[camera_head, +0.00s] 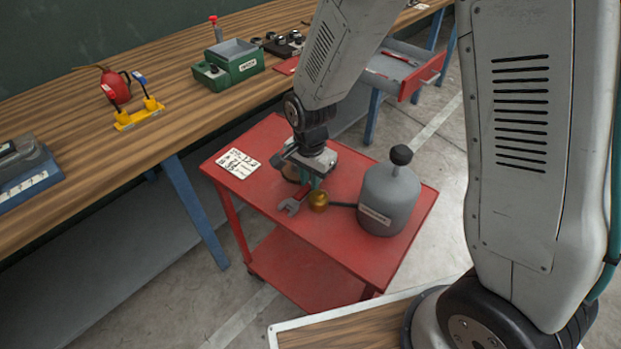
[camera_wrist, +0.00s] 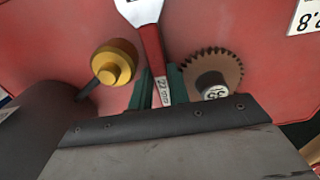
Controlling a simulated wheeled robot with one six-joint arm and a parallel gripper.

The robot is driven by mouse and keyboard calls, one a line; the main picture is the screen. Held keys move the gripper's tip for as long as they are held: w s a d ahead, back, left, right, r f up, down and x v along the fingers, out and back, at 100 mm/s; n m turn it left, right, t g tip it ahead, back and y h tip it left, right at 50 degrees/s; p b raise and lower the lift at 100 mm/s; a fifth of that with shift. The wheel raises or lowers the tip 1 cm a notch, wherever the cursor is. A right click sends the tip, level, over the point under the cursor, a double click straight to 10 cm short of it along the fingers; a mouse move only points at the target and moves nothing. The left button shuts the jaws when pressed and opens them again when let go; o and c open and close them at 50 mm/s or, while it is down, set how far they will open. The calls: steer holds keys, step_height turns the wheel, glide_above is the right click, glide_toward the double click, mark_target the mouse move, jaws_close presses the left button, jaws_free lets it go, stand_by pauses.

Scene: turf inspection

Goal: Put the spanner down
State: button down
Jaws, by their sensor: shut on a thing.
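The spanner (camera_head: 291,206) has a grey open-ended head and a red handle. In the wrist view its handle (camera_wrist: 150,48), with a white size label, runs between the green fingers of my gripper (camera_wrist: 160,86). In the head view my gripper (camera_head: 312,182) points down over the red trolley top (camera_head: 262,150) and is shut on the handle. The spanner's head extends toward the trolley's near left edge. I cannot tell whether the spanner touches the trolley top. The handle's far end is hidden by the gripper.
A grey canister (camera_head: 390,196) with a brass-ended spout (camera_head: 318,201) stands close right of the gripper. A brown toothed gear (camera_wrist: 226,70) lies close on the other side. A white card (camera_head: 238,163) lies at the trolley's left. The near left trolley top is clear.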

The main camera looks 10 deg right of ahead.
steer(key=shift+f, duration=0.15)
steer(key=c, duration=1.6)
jaws_free()
step_height(320, 180, up, 12)
steer(key=f, duration=0.1)
steer(key=s+d+r+n, duration=0.4)
steer(key=s+d+r, duration=0.4)
steer(key=r, duration=0.3)
steer(key=s+d+r+n, duration=0.2)
steer(key=s+d+n, duration=0.1)
steer(key=s, duration=0.4)
steer(key=s+d+r+n+t, duration=0.1)
steer(key=s+d+r+n, duration=0.1)
steer(key=s, duration=0.5)
steer(key=shift+s+d+r+n, duration=0.15)
steer(key=shift+d+r+n, duration=0.1)
steer(key=shift+d+n, duration=0.35)
